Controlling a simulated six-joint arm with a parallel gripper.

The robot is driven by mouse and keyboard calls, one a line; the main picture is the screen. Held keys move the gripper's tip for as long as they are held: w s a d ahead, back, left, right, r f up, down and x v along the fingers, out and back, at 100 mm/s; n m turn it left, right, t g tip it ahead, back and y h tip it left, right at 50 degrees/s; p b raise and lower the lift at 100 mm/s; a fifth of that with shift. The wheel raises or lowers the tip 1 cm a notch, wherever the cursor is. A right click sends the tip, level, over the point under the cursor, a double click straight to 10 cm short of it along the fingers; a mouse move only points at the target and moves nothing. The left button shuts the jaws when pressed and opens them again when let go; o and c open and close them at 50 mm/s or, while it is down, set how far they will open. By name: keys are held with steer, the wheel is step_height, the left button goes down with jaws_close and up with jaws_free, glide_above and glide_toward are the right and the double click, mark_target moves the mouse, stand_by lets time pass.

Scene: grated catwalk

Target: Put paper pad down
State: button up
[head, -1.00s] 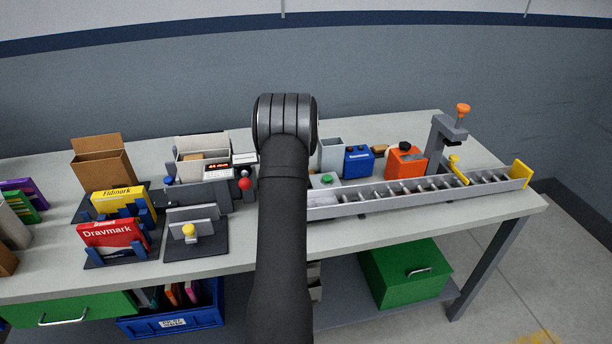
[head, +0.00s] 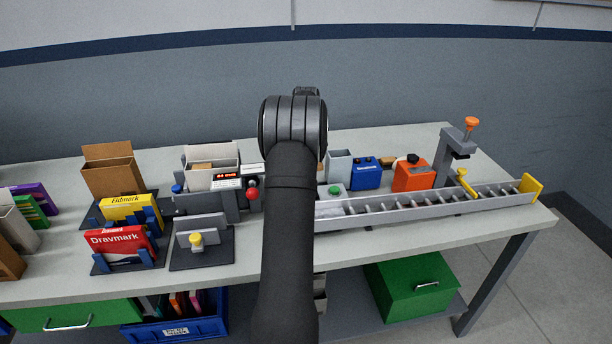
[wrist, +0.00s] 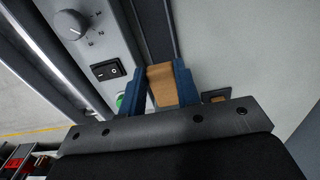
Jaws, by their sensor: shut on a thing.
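My gripper (wrist: 160,72) shows in the wrist view, its two blue fingers shut on a tan-brown block, which I take to be the paper pad (wrist: 162,88). Only a narrow tan face of the pad shows between the fingers; the rest of it is hidden. In the head view my own arm covers both the gripper and the pad. Whether the pad touches anything beneath it cannot be told.
In the wrist view a grey panel with a knob (wrist: 70,24) and black switch (wrist: 107,69) lies left of the fingers. In the head view the roller conveyor (head: 430,203) is right of my arm, and a red Dravmark box (head: 118,243) stands left.

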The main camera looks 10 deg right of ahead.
step_height(320, 180, up, 9)
steer(key=s+d+f, duration=0.3)
steer(key=s+f, duration=0.3)
steer(key=s, duration=0.1)
steer(key=w+a+f, duration=0.2)
steer(key=a, duration=0.1)
steer(key=w+a+f, duration=0.2)
steer(key=a, duration=0.1)
steer(key=w+a+f, duration=0.2)
steer(key=w+a, duration=0.1)
steer(key=shift+f, duration=2.3)
steer(key=shift+f, duration=0.1)
steer(key=o, duration=0.7)
steer(key=shift+c, duration=0.2)
